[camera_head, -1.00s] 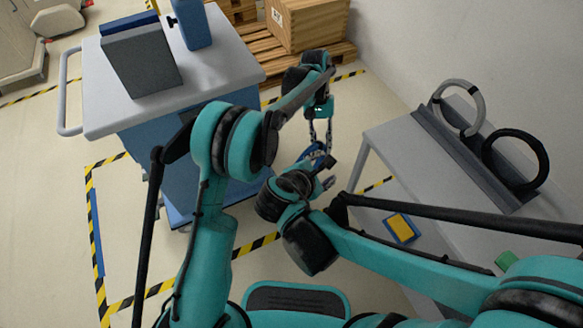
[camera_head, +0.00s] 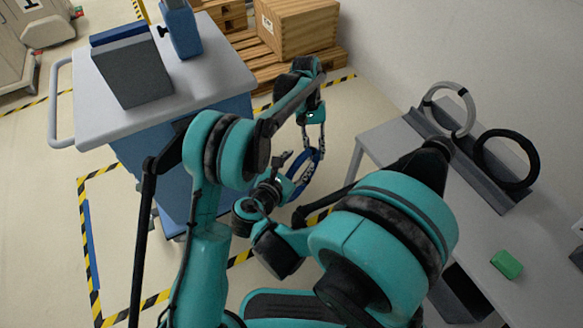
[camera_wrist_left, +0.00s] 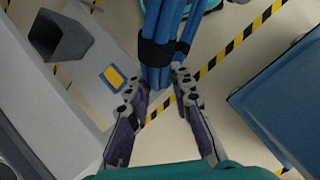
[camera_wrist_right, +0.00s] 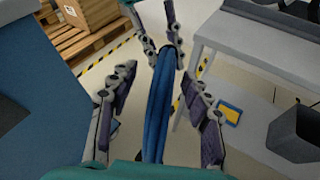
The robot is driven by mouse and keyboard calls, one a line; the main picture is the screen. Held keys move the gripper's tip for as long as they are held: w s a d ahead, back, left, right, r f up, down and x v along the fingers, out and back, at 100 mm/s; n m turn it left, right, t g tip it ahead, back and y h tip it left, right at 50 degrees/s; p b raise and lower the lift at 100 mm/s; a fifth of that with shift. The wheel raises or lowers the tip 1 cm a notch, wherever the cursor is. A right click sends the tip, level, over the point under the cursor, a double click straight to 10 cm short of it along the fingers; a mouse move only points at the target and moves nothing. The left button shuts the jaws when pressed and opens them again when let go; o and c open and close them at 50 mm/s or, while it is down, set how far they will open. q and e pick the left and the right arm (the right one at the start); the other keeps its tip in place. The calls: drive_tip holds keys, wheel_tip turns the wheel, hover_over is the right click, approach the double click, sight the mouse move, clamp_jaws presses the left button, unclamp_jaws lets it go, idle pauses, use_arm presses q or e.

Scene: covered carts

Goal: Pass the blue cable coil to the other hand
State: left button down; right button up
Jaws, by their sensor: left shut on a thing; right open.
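The blue cable coil (camera_head: 318,160) hangs from my left gripper (camera_head: 313,138) in the gap between the cart and the grey bench. In the left wrist view the coil's blue strands (camera_wrist_left: 168,22), bound with black bands, sit at the tips of my left gripper (camera_wrist_left: 160,88), which is shut on them. My right gripper (camera_head: 288,165) is open beside the coil. In the right wrist view the coil (camera_wrist_right: 157,115) runs edge-on between the spread fingers of my right gripper (camera_wrist_right: 160,82), with a gap on each side. My left fingers (camera_wrist_right: 158,42) show at its far end.
A blue cart (camera_head: 215,75) with a grey top stands at left, carrying a grey box and a blue bottle. A grey bench (camera_head: 375,140) at right holds a grey ring (camera_head: 468,118), a black ring (camera_head: 530,165) and a green block (camera_head: 507,264). Pallets and a wooden crate (camera_head: 296,25) stand behind.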

drive_tip(key=shift+w+d+f, duration=0.1)
drive_tip(key=shift+w, duration=0.1)
drive_tip(key=shift+c, duration=0.4)
clamp_jaws()
use_arm(q)
drive_tip(key=c, duration=1.3)
unclamp_jaws()
drive_tip(key=shift+o, duration=0.2)
